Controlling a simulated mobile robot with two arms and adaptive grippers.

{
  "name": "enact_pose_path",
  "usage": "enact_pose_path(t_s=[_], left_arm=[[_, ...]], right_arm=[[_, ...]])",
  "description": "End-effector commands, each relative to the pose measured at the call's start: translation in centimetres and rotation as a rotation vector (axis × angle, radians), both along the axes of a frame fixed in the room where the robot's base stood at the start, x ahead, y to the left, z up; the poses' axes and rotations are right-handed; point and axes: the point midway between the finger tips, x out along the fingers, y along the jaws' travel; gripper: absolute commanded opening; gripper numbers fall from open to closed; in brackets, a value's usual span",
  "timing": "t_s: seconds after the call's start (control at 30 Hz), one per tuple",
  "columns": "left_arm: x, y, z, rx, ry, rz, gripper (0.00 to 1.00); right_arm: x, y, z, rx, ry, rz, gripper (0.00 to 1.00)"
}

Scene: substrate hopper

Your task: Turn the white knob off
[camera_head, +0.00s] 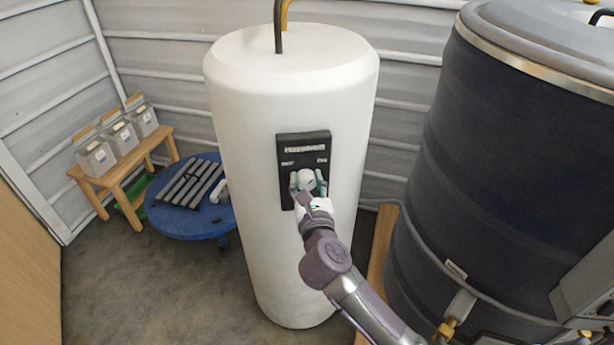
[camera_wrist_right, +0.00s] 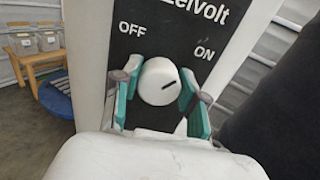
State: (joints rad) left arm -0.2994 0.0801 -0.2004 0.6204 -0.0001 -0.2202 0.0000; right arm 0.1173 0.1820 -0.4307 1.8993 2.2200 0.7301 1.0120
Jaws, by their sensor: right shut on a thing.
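The white knob (camera_head: 306,179) sits on a black panel (camera_head: 302,143) on the front of a tall white tank (camera_head: 245,150). In the right wrist view the knob (camera_wrist_right: 156,79) is round, with a dark mark slanting up to the right, towards the ON label (camera_wrist_right: 204,53). The OFF label (camera_wrist_right: 132,29) is at the upper left. My right gripper (camera_head: 307,184) is at the panel, shut on the knob, with teal-padded fingers on its left and right sides. My left gripper is not in view.
A large dark tank (camera_head: 500,150) stands close on the right. A round blue table (camera_head: 190,225) with grey bars and a wooden bench (camera_head: 120,168) with several grey boxes stand at the left. Open floor (camera_head: 150,285) lies in front of them.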

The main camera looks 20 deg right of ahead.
Motion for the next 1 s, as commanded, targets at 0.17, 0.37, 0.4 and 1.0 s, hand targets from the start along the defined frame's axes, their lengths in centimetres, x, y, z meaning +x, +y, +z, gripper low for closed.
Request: enact_pose_path(t_s=[0.17,0.37,0.4,1.0], left_arm=[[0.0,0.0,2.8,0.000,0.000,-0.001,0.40],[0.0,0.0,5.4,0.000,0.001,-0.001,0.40],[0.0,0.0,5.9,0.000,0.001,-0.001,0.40],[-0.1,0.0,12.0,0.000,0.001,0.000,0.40]], right_arm=[[0.0,0.1,0.5,-0.140,0.028,0.001,0.08],[0.0,0.2,0.5,-0.329,0.059,0.002,0.08],[0.0,0.2,0.5,-0.365,0.064,0.001,0.08],[0.0,0.4,0.1,-0.929,0.153,0.002,0.08]])
